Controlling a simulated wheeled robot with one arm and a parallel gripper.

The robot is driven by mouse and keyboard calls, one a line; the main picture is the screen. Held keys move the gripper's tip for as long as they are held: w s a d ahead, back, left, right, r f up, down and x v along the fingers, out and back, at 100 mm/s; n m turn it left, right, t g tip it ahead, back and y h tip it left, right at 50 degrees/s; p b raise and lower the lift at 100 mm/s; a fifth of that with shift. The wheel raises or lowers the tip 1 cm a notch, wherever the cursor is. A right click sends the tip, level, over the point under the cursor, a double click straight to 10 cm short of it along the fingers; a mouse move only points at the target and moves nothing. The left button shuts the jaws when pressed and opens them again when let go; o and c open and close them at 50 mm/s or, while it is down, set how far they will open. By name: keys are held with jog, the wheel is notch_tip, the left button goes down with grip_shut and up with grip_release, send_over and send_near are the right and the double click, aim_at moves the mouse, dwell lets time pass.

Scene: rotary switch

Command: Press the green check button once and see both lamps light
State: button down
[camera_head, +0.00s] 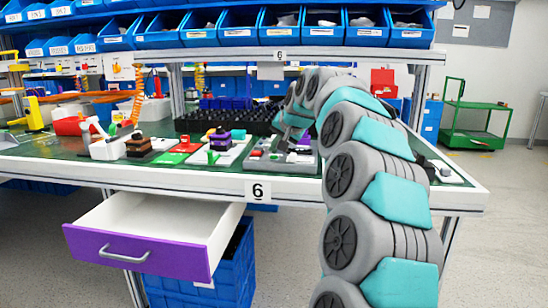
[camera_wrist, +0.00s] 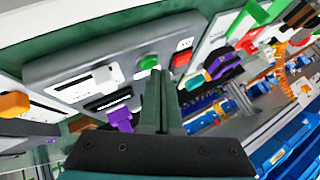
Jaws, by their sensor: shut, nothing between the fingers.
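The green check button (camera_wrist: 148,62) is a round green cap on a grey panel (camera_wrist: 65,92), seen in the wrist view. My gripper (camera_wrist: 161,74) is shut and empty, its fingertips close beside the green button in the picture. I cannot tell whether they touch it. A red piece (camera_wrist: 181,59) sits to the right of the button. A purple knob (camera_wrist: 121,117) and a white slider-like block (camera_wrist: 97,81) are on the left. In the head view the panel (camera_head: 262,164) lies on the bench, partly hidden by my arm. I cannot make out the two lamps or whether either is lit.
The green-topped bench (camera_head: 60,162) holds several other fixtures left of the panel, including a white board with a purple and black block (camera_head: 221,139). A purple-fronted drawer (camera_head: 140,255) stands open below. Blue bins (camera_head: 300,27) line the shelf above.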

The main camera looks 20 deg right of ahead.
aim_at(275, 161)
jog(key=shift+f, duration=0.45)
dwell(0.4)
dwell(0.3)
jog(key=shift+r, duration=0.9)
jog(key=shift+p, duration=0.3)
notch_tip(275, 161, up, 5)
jog(key=p, duration=0.2)
jog(key=shift+p, duration=0.4)
